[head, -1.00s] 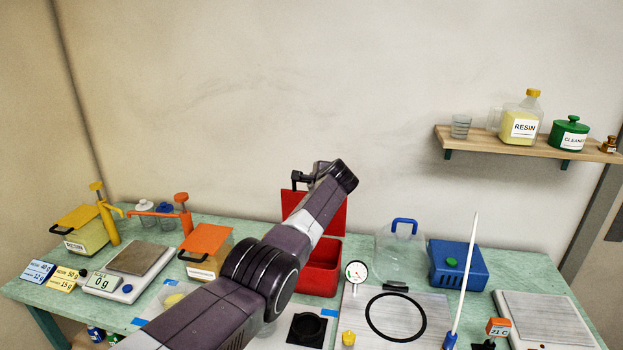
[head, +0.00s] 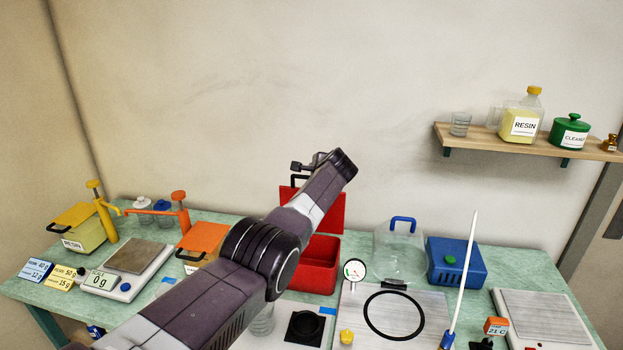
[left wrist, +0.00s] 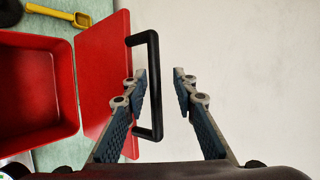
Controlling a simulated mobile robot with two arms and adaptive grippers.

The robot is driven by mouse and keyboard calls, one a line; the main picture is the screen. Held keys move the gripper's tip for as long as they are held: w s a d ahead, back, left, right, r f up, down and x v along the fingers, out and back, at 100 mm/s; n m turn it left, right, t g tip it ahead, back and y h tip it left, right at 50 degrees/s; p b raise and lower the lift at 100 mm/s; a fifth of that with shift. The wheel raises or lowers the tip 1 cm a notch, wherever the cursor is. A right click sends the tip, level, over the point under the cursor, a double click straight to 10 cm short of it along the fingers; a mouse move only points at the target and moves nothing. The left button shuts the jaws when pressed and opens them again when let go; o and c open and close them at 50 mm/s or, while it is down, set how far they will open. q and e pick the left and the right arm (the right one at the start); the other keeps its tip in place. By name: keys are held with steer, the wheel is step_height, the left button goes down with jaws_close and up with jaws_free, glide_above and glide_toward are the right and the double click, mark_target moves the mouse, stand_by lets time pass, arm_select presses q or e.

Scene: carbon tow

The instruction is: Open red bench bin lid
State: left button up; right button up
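The red bench bin (head: 318,268) stands at the back of the bench, its open inside also showing in the left wrist view (left wrist: 35,90). Its red lid (head: 334,212) stands raised against the wall side, partly hidden by my left arm. The lid's black handle (head: 293,181) is at its top edge. In the left wrist view the lid (left wrist: 100,70) is at left, and the bar of the handle (left wrist: 154,60) lies between the open fingers in the picture, nearer the left one. My left gripper (left wrist: 160,88) is open; I see no grip on the handle. My right gripper is not in view.
An orange-lidded bin (head: 205,238) and dispensers stand left of the red bin. A dial gauge (head: 355,270), clear container (head: 398,250) and blue box (head: 457,262) stand right. A shelf (head: 540,142) with bottles hangs at right. Wall above the lid is clear.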

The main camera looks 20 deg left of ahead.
arm_select(q)
steer(key=shift+s+f, duration=0.1)
steer(key=shift+f, duration=0.05)
steer(key=shift+s+d+r, duration=0.3)
steer(key=shift+s+d, duration=0.05)
steer(key=shift+d, duration=0.1)
steer(key=v, duration=1)
steer(key=shift+s+r, duration=0.25)
steer(key=shift+d, duration=0.1)
